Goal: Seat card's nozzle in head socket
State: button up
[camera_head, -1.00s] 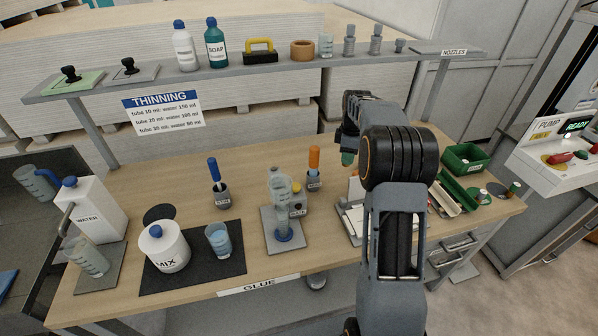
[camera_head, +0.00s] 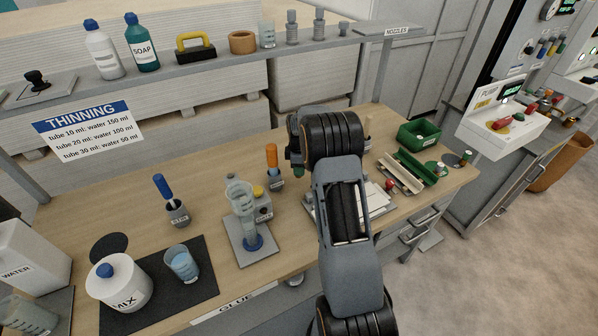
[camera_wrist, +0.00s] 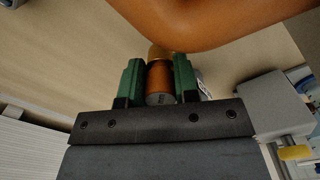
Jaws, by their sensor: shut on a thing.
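My gripper (camera_wrist: 158,82) has green fingertips shut on a copper-coloured cylinder (camera_wrist: 160,76) with a brass-coloured far end and a grey near face. I cannot tell whether it is the card's nozzle. In the head view my gripper (camera_head: 298,170) is mostly hidden by my arm and hangs over the bench, right of the orange-handled brush (camera_head: 272,157). Several grey nozzle-like pieces (camera_head: 292,27) stand on the shelf, left of the NOZZLES plate (camera_head: 388,29). A white sheet (camera_head: 376,200) lies on the bench, partly behind my arm. I cannot make out a head socket.
A thick orange-brown curved thing (camera_wrist: 190,28) crosses the wrist view close beyond the fingertips. A measuring cylinder (camera_head: 241,205) stands left of my arm.

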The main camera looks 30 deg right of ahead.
jog(key=shift+f, duration=1.15)
jog(key=shift+f, duration=0.1)
jog(key=o, duration=1)
jog(key=shift+c, duration=0.2)
